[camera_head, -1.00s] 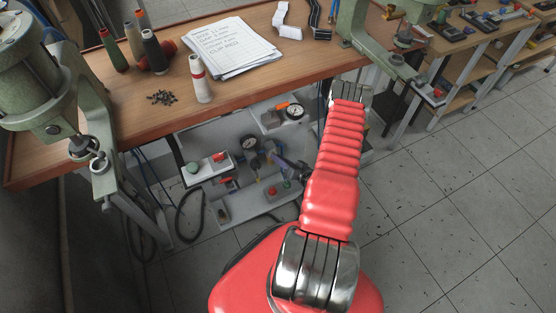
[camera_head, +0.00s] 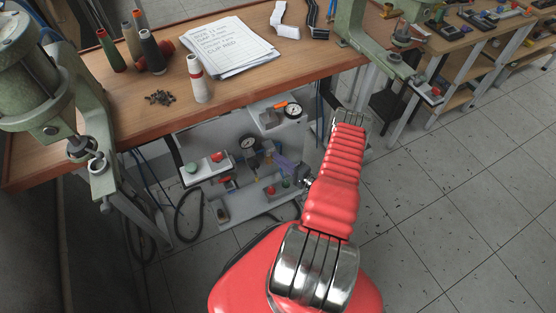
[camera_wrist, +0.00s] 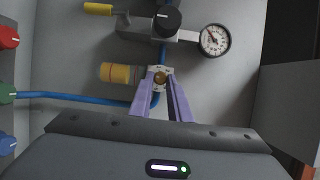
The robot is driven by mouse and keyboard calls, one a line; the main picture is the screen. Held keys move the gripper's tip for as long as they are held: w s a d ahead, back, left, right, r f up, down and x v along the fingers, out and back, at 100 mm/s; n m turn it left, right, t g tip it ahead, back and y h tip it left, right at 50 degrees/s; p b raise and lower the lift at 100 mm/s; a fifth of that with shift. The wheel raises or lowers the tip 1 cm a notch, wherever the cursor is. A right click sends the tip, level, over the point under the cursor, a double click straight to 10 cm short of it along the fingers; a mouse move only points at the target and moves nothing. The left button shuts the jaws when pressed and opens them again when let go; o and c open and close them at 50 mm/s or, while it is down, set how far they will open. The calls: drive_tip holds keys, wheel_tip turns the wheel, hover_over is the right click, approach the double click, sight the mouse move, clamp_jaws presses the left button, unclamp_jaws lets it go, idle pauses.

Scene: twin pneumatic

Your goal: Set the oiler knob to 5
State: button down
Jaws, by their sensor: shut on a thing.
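The oiler knob (camera_wrist: 160,77) is a small brass knob on a pale plate with dark marks, in the upper middle of the wrist view. The marks are too small to read. A yellow cylinder (camera_wrist: 115,73) lies beside it on the left. My gripper (camera_wrist: 161,80) has two purple fingers, their tips on either side of the brass knob, shut on it. There the knob is too small or hidden to make out.
A black knob (camera_wrist: 167,19) and a round gauge (camera_wrist: 215,40) sit just above the oiler. A blue hose (camera_wrist: 75,97) runs left. Red, green and blue parts line the left edge. A grey wall (camera_wrist: 285,85) stands at the right. The wooden bench (camera_head: 130,112) overhangs the panel.

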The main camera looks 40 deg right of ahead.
drive_tip(key=shift+d+f+m, duration=0.15)
drive_tip(key=shift+f+m, duration=0.05)
drive_tip(key=shift+m, duration=0.4)
drive_tip(key=c, duration=1.7)
unclamp_jaws()
drive_tip(key=shift+o, duration=0.2)
drive_tip(key=s+d, duration=0.1)
drive_tip(key=s, duration=1.2)
drive_tip(key=shift+s+d+f, duration=0.15)
drive_tip(key=shift+s+f, duration=0.1)
drive_tip(key=shift+s, duration=0.15)
